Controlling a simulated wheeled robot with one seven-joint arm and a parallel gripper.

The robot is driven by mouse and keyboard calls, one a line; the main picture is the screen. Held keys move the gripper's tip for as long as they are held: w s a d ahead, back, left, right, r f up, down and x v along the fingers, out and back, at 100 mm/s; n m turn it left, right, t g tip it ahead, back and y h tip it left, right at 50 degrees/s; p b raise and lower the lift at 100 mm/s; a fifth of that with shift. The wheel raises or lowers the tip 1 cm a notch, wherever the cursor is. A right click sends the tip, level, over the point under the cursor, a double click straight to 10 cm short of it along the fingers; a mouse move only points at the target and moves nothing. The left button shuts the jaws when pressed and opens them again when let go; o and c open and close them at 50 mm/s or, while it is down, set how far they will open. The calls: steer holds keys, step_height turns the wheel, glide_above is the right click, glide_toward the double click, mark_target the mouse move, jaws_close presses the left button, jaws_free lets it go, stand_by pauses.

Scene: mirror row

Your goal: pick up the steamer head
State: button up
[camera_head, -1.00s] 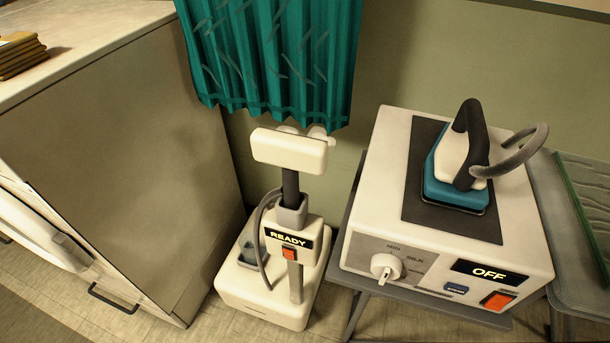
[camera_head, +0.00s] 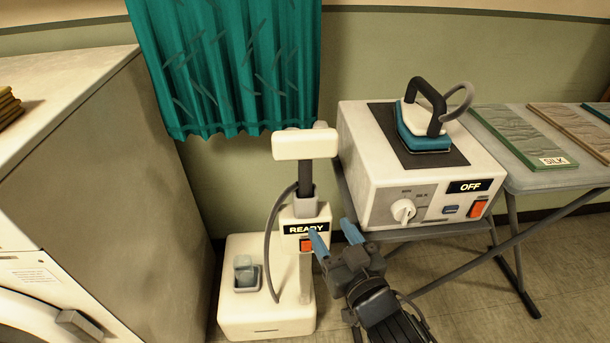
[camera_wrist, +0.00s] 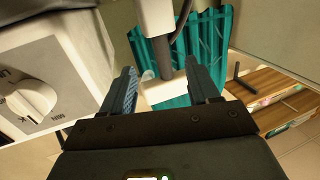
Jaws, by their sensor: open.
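The steamer head (camera_head: 305,144) is a white block with rounded edges on top of the dark pole of the steamer. In the head view it sits above the READY panel, in front of the wall and just below and right of the teal curtain. My gripper (camera_head: 334,238) is lower, in front of the READY panel, with its blue fingers apart and nothing between them. In the wrist view, which is upside down, the steamer head (camera_wrist: 172,92) shows beyond the open fingers of my gripper (camera_wrist: 160,90), partly covered by them.
A white iron station (camera_head: 385,190) marked OFF, with a teal iron (camera_head: 425,130) on it, stands close to the right. The teal curtain (camera_head: 235,70) hangs behind. A grey table (camera_head: 500,165) with cloth boards extends right.

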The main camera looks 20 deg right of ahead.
glide_toward(308, 181)
steer(key=w, duration=1.1)
steer(key=shift+w+d+f+p, duration=0.15)
steer(key=shift+w+f+p, duration=0.1)
steer(key=shift+p, duration=0.1)
jaws_close()
